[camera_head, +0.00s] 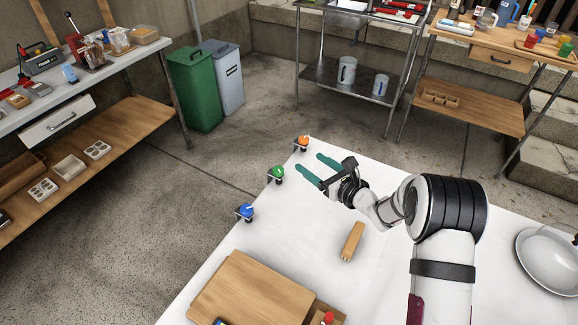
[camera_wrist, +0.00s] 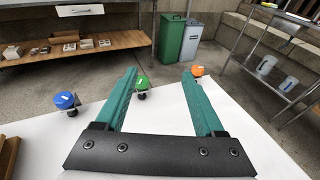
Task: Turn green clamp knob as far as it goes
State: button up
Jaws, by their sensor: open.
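The green clamp knob (camera_head: 278,172) sits on a clamp at the far left edge of the white table, between the orange knob (camera_head: 303,141) and the blue knob (camera_head: 246,211). My gripper (camera_head: 309,163) has teal fingers, spread apart and empty. In the head view it is above the table, to the right of the green knob. In the wrist view the green knob (camera_wrist: 142,83) shows between the two fingers, close to the left one and beyond its tip. The orange knob (camera_wrist: 198,71) is by the right fingertip and the blue knob (camera_wrist: 65,101) lies outside the left finger.
Green (camera_head: 195,90) and grey (camera_head: 225,75) bins stand on the floor beyond. The table surface around the knobs is clear.

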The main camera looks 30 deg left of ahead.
jog(key=s+d+f+n+g+h, duration=0.1)
jog(key=s+d+f+n+g, duration=0.1)
jog(key=d+g, duration=0.1)
send_near(279, 170)
jog(key=x, duration=0.8)
jog(key=shift+w+a, duration=0.1)
jog(key=shift+a, duration=0.25)
grip_shut()
